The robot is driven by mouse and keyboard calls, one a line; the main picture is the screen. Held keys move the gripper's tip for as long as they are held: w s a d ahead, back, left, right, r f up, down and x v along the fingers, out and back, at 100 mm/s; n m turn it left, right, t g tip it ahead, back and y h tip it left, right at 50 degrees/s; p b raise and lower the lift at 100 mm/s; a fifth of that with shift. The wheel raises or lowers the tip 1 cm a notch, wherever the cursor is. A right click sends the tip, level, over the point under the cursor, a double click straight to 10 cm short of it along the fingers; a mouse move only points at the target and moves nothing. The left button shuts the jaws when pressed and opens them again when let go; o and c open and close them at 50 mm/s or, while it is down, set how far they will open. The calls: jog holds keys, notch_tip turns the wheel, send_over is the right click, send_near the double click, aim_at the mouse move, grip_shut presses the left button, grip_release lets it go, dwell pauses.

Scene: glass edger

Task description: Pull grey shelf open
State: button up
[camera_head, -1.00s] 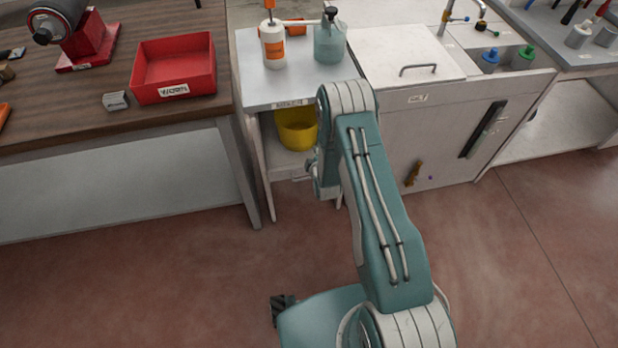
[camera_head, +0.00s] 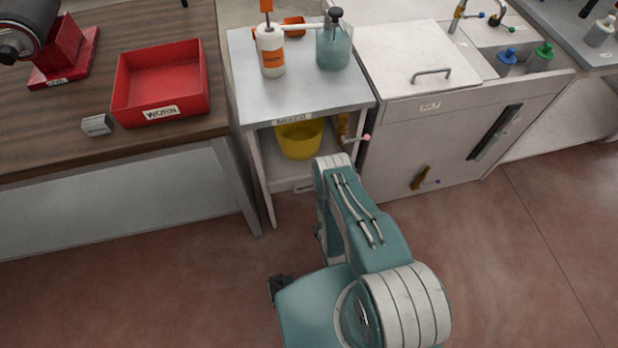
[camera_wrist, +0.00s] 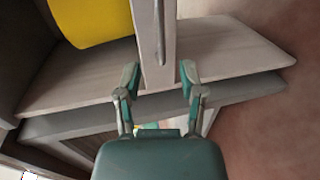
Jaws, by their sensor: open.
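The grey shelf (camera_head: 284,174) sits low in the small grey cabinet (camera_head: 300,103), under a yellow bucket (camera_head: 299,139). A small handle (camera_head: 303,188) shows at its front edge, partly hidden by my arm. In the wrist view my gripper (camera_wrist: 160,76) is open, with one finger on each side of a pale upright bar (camera_wrist: 148,40). I cannot tell whether the fingers touch it. A pale grey board (camera_wrist: 75,82) lies behind the fingers, and part of the yellow bucket (camera_wrist: 95,18) shows at the upper left. My gripper is hidden behind my arm in the head view.
A wooden bench (camera_head: 60,150) with a red bin (camera_head: 160,85) is at the left. A sink unit (camera_head: 440,140) stands at the right. The reddish floor (camera_head: 520,270) in front is clear.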

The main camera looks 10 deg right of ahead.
aim_at(312, 189)
jog(key=x, duration=1)
jog(key=shift+w+f, duration=0.15)
jog(key=shift+w, duration=0.2)
grip_shut()
